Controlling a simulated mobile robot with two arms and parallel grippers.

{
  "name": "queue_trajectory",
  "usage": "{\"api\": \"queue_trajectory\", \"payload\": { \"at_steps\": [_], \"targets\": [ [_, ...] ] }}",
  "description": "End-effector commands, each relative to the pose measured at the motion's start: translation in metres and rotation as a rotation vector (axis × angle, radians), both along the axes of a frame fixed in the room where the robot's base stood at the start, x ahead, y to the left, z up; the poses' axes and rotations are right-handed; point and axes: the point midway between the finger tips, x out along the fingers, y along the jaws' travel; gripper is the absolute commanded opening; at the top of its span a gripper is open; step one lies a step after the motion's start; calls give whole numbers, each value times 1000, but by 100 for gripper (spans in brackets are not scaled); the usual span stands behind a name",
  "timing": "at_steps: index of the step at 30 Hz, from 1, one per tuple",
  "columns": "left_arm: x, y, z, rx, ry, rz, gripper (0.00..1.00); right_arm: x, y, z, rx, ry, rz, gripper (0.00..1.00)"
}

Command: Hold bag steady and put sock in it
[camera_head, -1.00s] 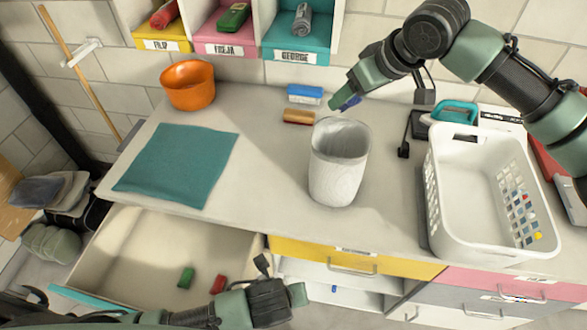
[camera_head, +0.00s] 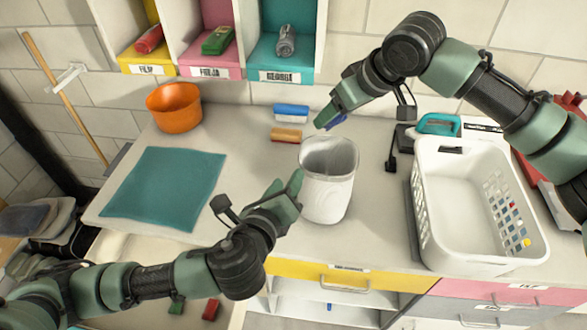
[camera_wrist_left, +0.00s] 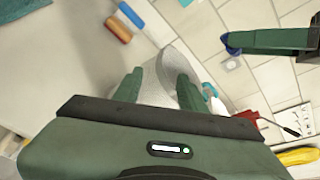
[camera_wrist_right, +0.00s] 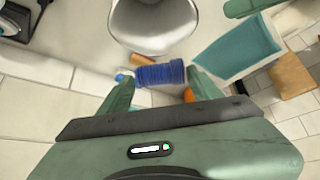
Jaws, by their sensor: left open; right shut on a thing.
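The bag (camera_head: 327,190) is a pale, open-topped sack standing upright on the counter; its open mouth shows in the right wrist view (camera_wrist_right: 152,25). My left gripper (camera_head: 294,188) is open at the bag's left side. In the left wrist view its fingers (camera_wrist_left: 158,88) point at the bag (camera_wrist_left: 160,72), one on either side of its near part; I cannot tell whether they touch it. My right gripper (camera_head: 332,116) is shut on the dark blue ribbed sock (camera_wrist_right: 160,74), held above and behind the bag. The sock is mostly hidden in the head view.
A white basket (camera_head: 425,215) stands right of the bag. A blue-and-white block (camera_head: 291,112) and an orange-brown block (camera_head: 286,135) lie behind it. An orange bowl (camera_head: 174,108) and a teal cloth (camera_head: 165,188) are at the left. An open drawer lies below my left arm.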

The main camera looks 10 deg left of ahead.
Motion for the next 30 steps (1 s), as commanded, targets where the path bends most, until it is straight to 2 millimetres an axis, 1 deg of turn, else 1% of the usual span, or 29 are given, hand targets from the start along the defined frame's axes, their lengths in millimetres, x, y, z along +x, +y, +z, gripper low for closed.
{"api": "queue_trajectory", "payload": {
  "at_steps": [1,6,9,13,18,27,28,29,30],
  "targets": [
    [11,-1,-2,2,-3,3,41,0,0,0,0,0,0,25],
    [43,-6,-12,3,-3,3,41,0,0,0,0,0,0,25],
    [59,-8,-18,2,-1,3,41,0,0,0,0,0,0,25],
    [75,-11,-24,2,-1,2,41,0,0,0,0,0,0,25],
    [86,-13,-27,0,1,1,41,0,0,0,0,0,0,25],
    [89,-13,-28,0,1,1,41,0,0,0,0,0,0,25],
    [89,-13,-28,0,1,1,38,0,0,0,0,0,0,25],
    [89,-13,-28,0,1,1,30,0,0,0,0,0,0,25],
    [89,-13,-28,0,1,1,19,0,0,0,0,0,0,25]
  ]
}}
